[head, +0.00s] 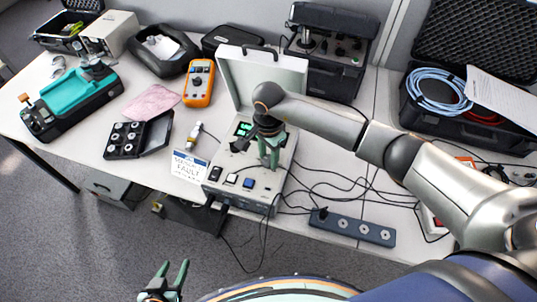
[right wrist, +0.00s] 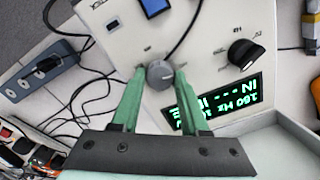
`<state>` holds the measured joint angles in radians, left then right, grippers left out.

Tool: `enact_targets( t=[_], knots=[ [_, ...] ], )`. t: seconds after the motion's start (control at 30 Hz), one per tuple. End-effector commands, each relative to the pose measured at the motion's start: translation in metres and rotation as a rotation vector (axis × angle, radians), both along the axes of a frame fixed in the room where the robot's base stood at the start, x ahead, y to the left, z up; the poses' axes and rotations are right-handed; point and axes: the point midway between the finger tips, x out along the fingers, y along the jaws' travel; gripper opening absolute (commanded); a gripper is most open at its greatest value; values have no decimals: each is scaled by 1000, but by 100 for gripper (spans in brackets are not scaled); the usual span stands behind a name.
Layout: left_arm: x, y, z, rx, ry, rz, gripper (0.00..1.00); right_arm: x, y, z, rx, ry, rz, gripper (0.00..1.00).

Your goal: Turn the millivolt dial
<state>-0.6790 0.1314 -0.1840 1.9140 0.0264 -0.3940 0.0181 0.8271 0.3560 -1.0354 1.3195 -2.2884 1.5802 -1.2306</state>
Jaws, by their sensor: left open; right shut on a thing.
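The calibrator box (head: 240,190) stands on the table with its lid (head: 292,72) open behind it. My right gripper (head: 268,160) reaches down over its panel. In the right wrist view, the green fingers of the right gripper (right wrist: 160,78) are on either side of a round grey dial (right wrist: 160,73), shut on it. I take this for the millivolt dial; its small label is too small to read surely. A black knob (right wrist: 245,52) sits apart to the right. The lit green display (right wrist: 220,104) shows 160 Hz. My left gripper (head: 168,277) is open and empty, low in front of the table.
A power strip (head: 352,228) and loose black cables lie right of the box. A sign with FAULT on it (head: 188,166) stands at its left. An orange meter (head: 199,83), a pink cloth (head: 152,102) and a teal-topped device (head: 75,100) lie further left.

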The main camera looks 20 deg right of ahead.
Motion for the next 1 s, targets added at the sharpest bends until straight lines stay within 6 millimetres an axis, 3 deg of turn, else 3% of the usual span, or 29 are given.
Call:
enact_targets(
  t=[0.3, 0.67, 1.0],
  knots=[
    [0, 0, 0, 0, 0, 0, 50, 0, 0, 0, 0, 0, 0, 0],
    [0, 0, -2, 0, 0, 0, 50, 0, 0, 0, 0, 0, -33, 0],
    [0, 0, -12, 0, 0, 0, 50, 1, -1, -1, -1, -2, -244, 0]
  ],
)
